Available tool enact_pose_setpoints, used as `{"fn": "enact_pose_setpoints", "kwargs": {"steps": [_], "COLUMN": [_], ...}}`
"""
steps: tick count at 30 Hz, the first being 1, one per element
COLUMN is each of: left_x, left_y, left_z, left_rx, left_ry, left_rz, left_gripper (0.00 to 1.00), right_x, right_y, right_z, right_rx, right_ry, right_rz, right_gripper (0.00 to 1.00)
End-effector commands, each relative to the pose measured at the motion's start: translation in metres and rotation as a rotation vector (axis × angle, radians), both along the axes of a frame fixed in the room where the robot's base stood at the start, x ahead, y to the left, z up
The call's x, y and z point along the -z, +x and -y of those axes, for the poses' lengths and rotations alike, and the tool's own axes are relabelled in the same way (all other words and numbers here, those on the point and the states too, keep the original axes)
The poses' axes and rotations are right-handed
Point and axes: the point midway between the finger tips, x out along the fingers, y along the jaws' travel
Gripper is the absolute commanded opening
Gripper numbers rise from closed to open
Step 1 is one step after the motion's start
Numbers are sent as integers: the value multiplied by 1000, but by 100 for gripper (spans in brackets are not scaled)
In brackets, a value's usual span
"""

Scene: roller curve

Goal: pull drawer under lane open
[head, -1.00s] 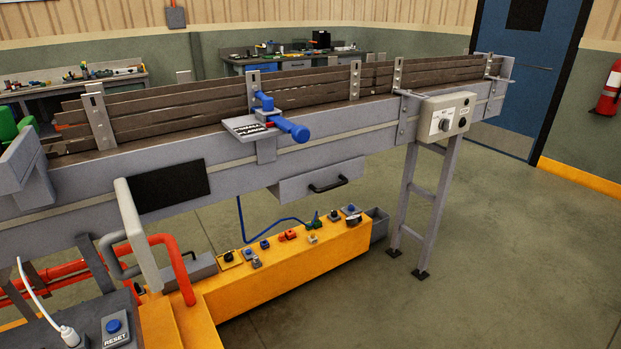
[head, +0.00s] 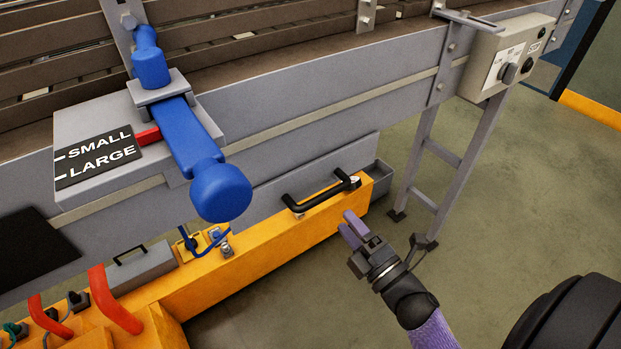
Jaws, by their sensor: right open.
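The grey drawer (head: 268,200) hangs under the lane (head: 300,95), and its front looks flush and shut. Its black bar handle (head: 318,193) sticks out from the front. My right gripper (head: 350,228) has purple fingers, is open and empty, and is in front of and below the handle's right end, apart from it. My left gripper is not in view.
A blue lever (head: 200,160) with a SMALL/LARGE plate (head: 98,157) juts out left of the drawer. A yellow beam (head: 260,240) runs below the drawer. A grey control box (head: 508,58) and leg stand (head: 445,160) are at the right.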

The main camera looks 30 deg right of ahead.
Motion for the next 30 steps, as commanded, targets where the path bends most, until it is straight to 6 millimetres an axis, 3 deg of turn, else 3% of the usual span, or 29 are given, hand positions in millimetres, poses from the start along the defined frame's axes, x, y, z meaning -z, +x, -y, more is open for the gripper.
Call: {"fn": "enact_pose_setpoints", "kwargs": {"steps": [3, 9, 14, 21, 29, 30], "left_x": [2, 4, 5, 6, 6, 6], "left_y": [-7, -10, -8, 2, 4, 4], "left_z": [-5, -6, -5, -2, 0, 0], "left_rx": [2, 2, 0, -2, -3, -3], "left_ry": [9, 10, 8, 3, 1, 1], "left_rz": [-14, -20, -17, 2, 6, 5], "left_gripper": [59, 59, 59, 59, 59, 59], "right_x": [-6, -12, -14, -14, -14, -14], "right_y": [30, 66, 78, 79, 79, 79], "right_z": [-2, -5, -6, -6, -6, -6], "right_rx": [-2, -1, 1, 1, 1, 1], "right_ry": [0, 3, 5, 6, 6, 6], "right_rz": [4, 1, -2, -3, -3, -3], "right_gripper": [56, 56, 56, 56, 1, 0]}}
